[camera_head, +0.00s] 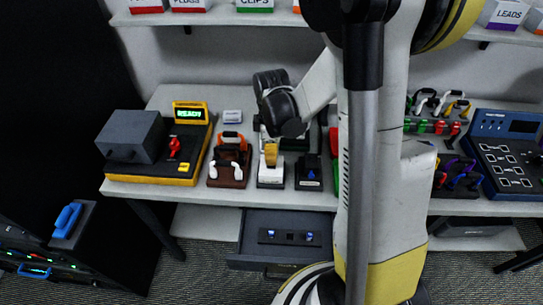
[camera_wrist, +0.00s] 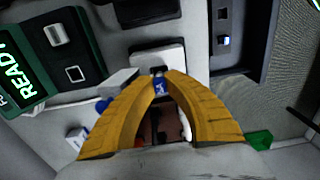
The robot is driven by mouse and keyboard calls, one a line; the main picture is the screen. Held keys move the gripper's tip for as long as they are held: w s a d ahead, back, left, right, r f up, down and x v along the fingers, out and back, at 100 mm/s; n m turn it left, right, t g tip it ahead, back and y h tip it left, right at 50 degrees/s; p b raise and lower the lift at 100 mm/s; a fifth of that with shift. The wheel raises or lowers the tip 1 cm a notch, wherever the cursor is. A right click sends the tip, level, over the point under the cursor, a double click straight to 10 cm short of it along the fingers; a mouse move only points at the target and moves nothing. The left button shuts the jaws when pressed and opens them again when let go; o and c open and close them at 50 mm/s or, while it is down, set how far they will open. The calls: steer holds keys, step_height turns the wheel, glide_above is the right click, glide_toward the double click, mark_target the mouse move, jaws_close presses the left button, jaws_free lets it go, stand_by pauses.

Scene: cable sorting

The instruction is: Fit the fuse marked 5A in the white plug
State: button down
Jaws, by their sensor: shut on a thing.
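My gripper (camera_wrist: 159,77) has yellow curved fingers, and its tips are shut on a small blue fuse (camera_wrist: 159,88). The fuse has a white mark too small to read for sure. The white plug (camera_wrist: 158,55) is just beyond the fingertips in the wrist view, partly hidden by them. In the head view my gripper (camera_head: 271,154) is directly above the white plug (camera_head: 271,178), at the table's front edge. I cannot tell whether the fuse touches the plug.
A black plug (camera_head: 308,174) stands right of the white one, and a brown block (camera_head: 229,168) with orange and white parts stands left. An open drawer (camera_head: 251,262) below holds a dark tray (camera_head: 290,238) with blue items. A yellow tester (camera_head: 190,139) reads READY.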

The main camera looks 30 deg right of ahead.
steer(key=shift+f+b, duration=0.95)
steer(key=shift+b, duration=0.15)
stand_by(0.9)
steer(key=c, duration=0.9)
jaws_free()
steer(key=shift+o, duration=0.2)
steer(key=shift+r, duration=0.1)
